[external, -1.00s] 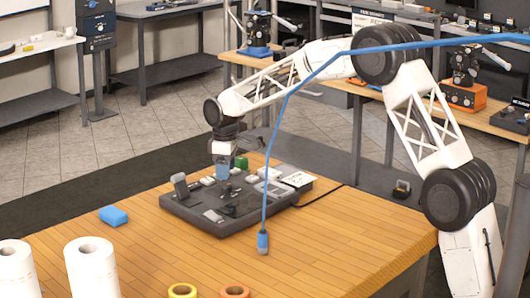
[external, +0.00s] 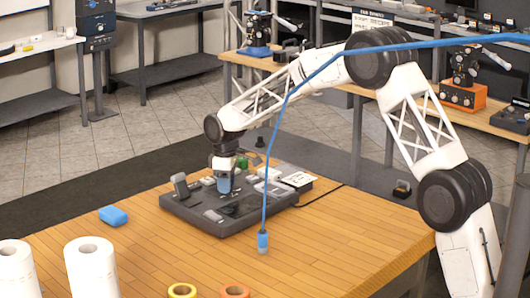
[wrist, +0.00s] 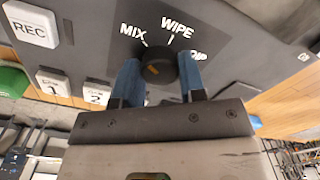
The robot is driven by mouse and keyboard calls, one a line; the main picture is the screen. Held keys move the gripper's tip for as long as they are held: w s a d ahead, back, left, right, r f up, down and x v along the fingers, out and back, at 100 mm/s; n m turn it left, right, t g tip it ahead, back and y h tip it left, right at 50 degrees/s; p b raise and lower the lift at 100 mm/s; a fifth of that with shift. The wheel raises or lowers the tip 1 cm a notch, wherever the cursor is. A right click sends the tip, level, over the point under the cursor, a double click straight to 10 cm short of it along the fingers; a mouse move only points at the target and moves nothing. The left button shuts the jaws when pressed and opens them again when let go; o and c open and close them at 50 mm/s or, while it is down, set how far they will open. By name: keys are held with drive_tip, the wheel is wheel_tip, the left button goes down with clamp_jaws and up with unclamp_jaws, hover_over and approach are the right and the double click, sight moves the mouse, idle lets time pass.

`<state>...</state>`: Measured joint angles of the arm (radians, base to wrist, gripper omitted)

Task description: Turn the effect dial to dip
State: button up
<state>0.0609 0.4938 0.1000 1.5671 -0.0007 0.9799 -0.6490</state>
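The effect dial (wrist: 163,67) is a round black knob with a short orange mark, on the dark console (external: 190,215). In the wrist view the mark is on the dial's left part. White labels MIX (wrist: 132,32), WIPE (wrist: 177,27) and DIP (wrist: 197,54) stand around it, DIP partly covered by a finger. My gripper (wrist: 160,75) has its two blue fingers on either side of the dial. I cannot tell whether they touch it. In the external view my gripper (external: 224,188) points down at the console and hides the dial.
White REC (wrist: 30,24), 1 (wrist: 52,82) and 2 (wrist: 95,93) buttons lie left of the dial. A blue cable (external: 265,190) hangs in front of the console.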

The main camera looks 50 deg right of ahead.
drive_tip(key=c, duration=0.4)
drive_tip(key=shift+m, duration=0.4)
drive_tip(key=m, duration=1)
drive_tip(key=shift+m, duration=0.3)
drive_tip(key=m, duration=1.1)
drive_tip(key=shift+m, duration=0.4)
